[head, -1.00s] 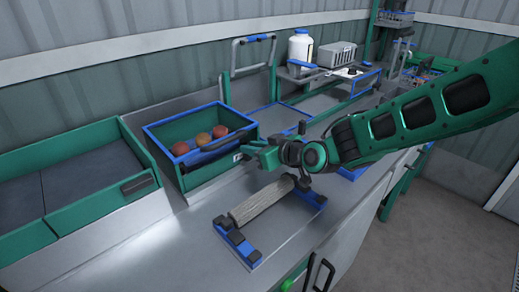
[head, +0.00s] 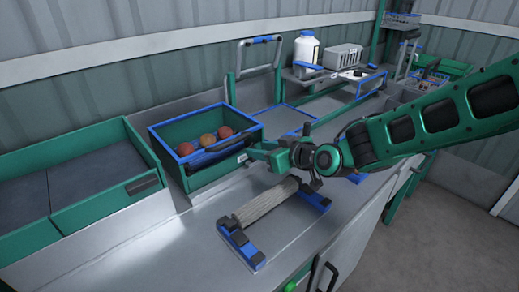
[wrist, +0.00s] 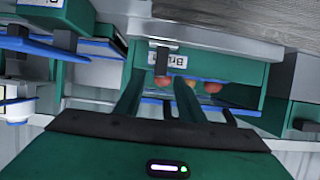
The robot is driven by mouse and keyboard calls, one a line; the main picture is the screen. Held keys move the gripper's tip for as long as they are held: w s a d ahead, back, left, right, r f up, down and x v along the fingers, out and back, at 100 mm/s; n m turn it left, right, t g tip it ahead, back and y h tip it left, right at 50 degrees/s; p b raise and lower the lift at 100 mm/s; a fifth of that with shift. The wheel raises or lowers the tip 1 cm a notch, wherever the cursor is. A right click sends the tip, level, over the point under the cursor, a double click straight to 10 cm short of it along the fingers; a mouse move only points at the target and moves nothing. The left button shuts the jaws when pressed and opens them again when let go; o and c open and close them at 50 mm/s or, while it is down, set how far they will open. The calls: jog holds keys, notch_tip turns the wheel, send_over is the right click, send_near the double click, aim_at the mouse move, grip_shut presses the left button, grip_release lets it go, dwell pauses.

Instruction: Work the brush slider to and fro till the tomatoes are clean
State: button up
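The brush box (head: 178,183) is green with a blue rim and stands on the counter. Three tomatoes (head: 225,132), red and orange, lie inside it. A dark bar (head: 215,152) runs along its near side; I take this to be the brush slider. In the wrist view a small dark knob (wrist: 162,62) shows at the box's partly hidden "Br" label (wrist: 176,60). My gripper (head: 258,154) is at the box's right front corner. In the wrist view its fingers (wrist: 158,92) are apart, with the knob beyond them and nothing seen held. Contact cannot be told.
A grey roller (head: 266,203) on a blue-ended stand lies on the counter, below my wrist. A green tray (head: 100,205) stands left of the box. A white jug (head: 306,55) and a grey crate (head: 343,58) stand behind.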

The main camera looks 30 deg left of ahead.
jog(key=v, duration=0.8)
jog(key=shift+d, duration=0.45)
jog(key=shift+r, duration=0.1)
